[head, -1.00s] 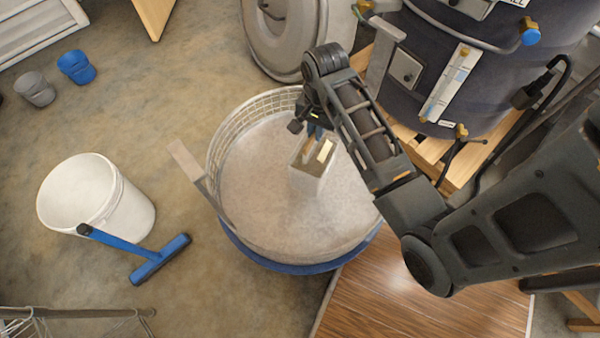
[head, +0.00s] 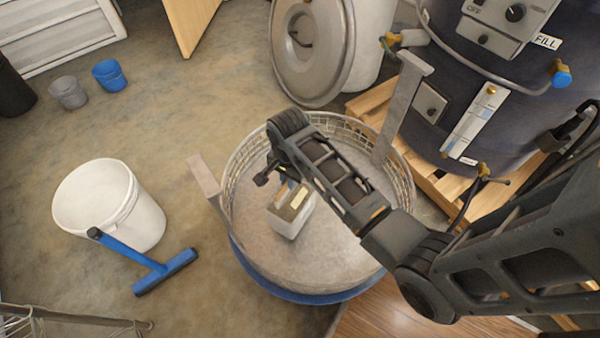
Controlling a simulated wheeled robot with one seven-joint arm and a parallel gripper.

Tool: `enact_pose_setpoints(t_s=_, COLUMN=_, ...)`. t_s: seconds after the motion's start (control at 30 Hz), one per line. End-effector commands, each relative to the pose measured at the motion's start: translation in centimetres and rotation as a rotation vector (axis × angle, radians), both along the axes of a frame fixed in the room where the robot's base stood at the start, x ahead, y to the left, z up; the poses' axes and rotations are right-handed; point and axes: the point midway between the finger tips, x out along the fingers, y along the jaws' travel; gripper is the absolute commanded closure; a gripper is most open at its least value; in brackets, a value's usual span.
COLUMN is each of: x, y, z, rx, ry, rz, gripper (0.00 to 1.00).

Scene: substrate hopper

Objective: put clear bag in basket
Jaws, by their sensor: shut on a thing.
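The clear bag (head: 291,220) is a pale, boxy, see-through bag with a yellowish patch near its top. My gripper (head: 291,188) is shut on its upper end, with the fingers partly hidden by my wrist. The bag hangs within the outline of the basket (head: 237,183), a large round wire-mesh basket with two upright flat handles. The basket has a pale grey floor and sits in a blue-rimmed round base. I cannot tell whether the bag's underside touches the basket floor. My arm covers the basket's right part.
A dark drum (head: 465,90) with gauges and valves stands on a wooden pallet (head: 440,180) at the upper right. A grey round lid (head: 308,50) leans behind the basket. A white bucket (head: 135,215) and a blue squeegee (head: 160,270) are on the left floor.

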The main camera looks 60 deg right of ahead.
Motion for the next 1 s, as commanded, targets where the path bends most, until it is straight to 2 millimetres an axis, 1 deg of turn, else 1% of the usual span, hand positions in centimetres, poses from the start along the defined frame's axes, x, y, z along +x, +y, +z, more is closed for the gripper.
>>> enact_pose_setpoints(t_s=0.07, x=0.2, y=0.0, z=-0.1, rx=-0.002, ry=-0.003, rz=0.0, gripper=1.0)
enact_pose_setpoints(t_s=0.3, x=0.2, y=0.0, z=-2.9, rx=-0.001, ry=-0.002, rz=-0.001, gripper=1.0)
enact_pose_setpoints(t_s=0.4, x=0.2, y=0.0, z=-3.6, rx=-0.002, ry=-0.004, rz=-0.001, gripper=1.0)
enact_pose_setpoints(t_s=0.83, x=0.2, y=0.0, z=-4.1, rx=-0.002, ry=-0.003, rz=0.0, gripper=1.0)
enact_pose_setpoints(t_s=0.87, x=0.0, y=0.1, z=-4.3, rx=0.0, ry=0.0, rz=0.0, gripper=0.88)
enact_pose_setpoints(t_s=1.0, x=0.0, y=0.1, z=-4.3, rx=0.0, ry=0.0, rz=0.0, gripper=0.75)
